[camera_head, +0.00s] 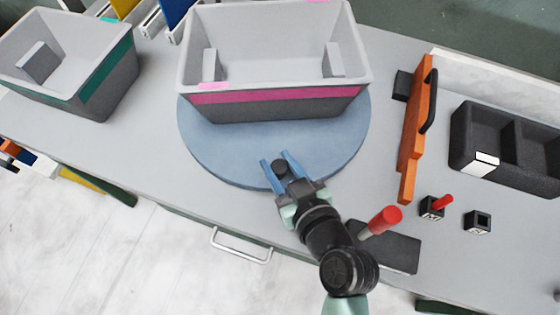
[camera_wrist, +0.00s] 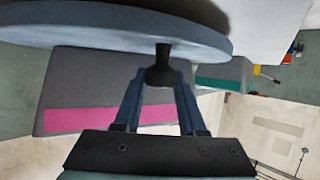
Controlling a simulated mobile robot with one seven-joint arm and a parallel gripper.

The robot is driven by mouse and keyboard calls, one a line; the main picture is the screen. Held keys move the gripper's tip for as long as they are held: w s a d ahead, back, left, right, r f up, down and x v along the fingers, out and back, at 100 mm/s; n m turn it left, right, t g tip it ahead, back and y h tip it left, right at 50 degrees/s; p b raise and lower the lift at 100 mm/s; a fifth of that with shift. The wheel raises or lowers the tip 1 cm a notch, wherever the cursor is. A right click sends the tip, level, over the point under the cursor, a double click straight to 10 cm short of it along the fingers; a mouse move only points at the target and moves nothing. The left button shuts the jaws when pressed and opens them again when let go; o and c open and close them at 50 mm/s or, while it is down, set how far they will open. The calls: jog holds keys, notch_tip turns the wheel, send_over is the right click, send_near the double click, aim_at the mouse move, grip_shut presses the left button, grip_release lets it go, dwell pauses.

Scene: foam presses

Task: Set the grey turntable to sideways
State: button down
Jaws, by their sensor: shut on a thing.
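The grey-blue round turntable (camera_head: 335,150) lies on the bench and carries a large grey bin (camera_head: 275,105) with a pink stripe. The bin's long side runs left to right in the head view. A black knob (camera_head: 279,167) stands near the turntable's front edge. My gripper (camera_head: 275,158) is shut on this knob, a finger on either side. In the wrist view the picture is upside down: the knob (camera_wrist: 159,73) is between the fingers, with the turntable rim (camera_wrist: 85,33) above and the pink-striped bin (camera_wrist: 75,80) behind.
A second grey bin (camera_head: 110,77) with a green stripe stands at left. An orange panel (camera_head: 413,145) with a black handle stands at right, near a dark two-compartment tray (camera_head: 475,125). A red-handled tool (camera_head: 384,219) is beside my arm. Small black blocks (camera_head: 432,208) stand front right.

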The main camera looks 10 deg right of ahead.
jog(key=shift+c, duration=2.4)
grip_release()
jog(key=b+v, duration=0.1)
jog(key=v, duration=1.2)
jog(key=shift+a, duration=0.15)
